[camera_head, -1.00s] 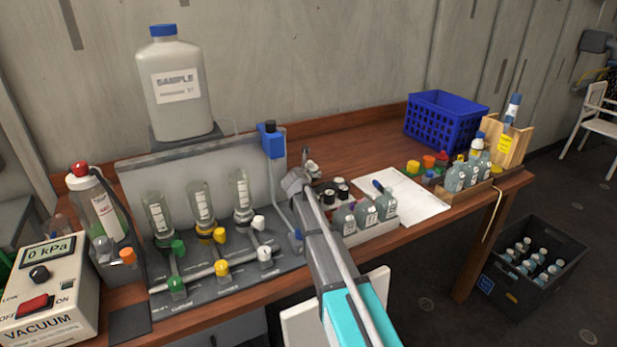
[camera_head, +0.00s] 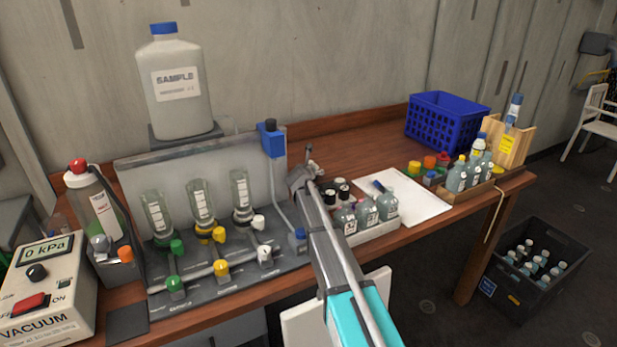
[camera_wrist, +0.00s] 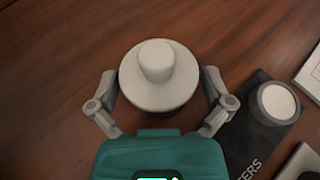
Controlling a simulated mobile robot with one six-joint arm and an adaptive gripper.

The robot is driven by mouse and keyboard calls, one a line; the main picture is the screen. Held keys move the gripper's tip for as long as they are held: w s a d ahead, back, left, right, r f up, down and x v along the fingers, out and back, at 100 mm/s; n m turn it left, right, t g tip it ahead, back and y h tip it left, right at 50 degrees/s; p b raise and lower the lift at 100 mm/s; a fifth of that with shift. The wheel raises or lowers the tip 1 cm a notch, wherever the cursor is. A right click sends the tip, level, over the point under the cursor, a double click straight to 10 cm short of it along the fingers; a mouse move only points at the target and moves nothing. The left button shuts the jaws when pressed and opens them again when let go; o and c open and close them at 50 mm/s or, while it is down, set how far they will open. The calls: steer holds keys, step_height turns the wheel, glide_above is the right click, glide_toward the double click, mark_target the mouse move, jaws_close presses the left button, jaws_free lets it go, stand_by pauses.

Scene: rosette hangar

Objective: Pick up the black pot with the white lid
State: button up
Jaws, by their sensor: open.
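In the wrist view a round white lid with a raised knob (camera_wrist: 158,88) lies straight below my gripper (camera_wrist: 159,74). Its edge lies between my two fingers, one on each side, with small gaps. My gripper is open and holds nothing. In the head view my gripper (camera_head: 312,160) is over the wooden table, behind the row of bottles, partly hidden by my arm. I cannot make out the pot there.
In the head view, the valve rack (camera_head: 215,275) stands left, the bottle tray (camera_head: 365,236) right. Table behind is clear towards the blue crate (camera_head: 440,128).

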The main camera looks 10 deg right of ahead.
steer(key=c, duration=0.9)
steer(key=shift+r, duration=0.1)
step_height(320, 180, up, 2)
steer(key=p, duration=0.2)
steer(key=shift+r+p, duration=0.25)
steer(key=shift+p, duration=0.15)
steer(key=s+r+p, duration=1)
steer(key=s, duration=0.4)
steer(key=shift+d+r, duration=0.15)
steer(key=shift+d, duration=0.3)
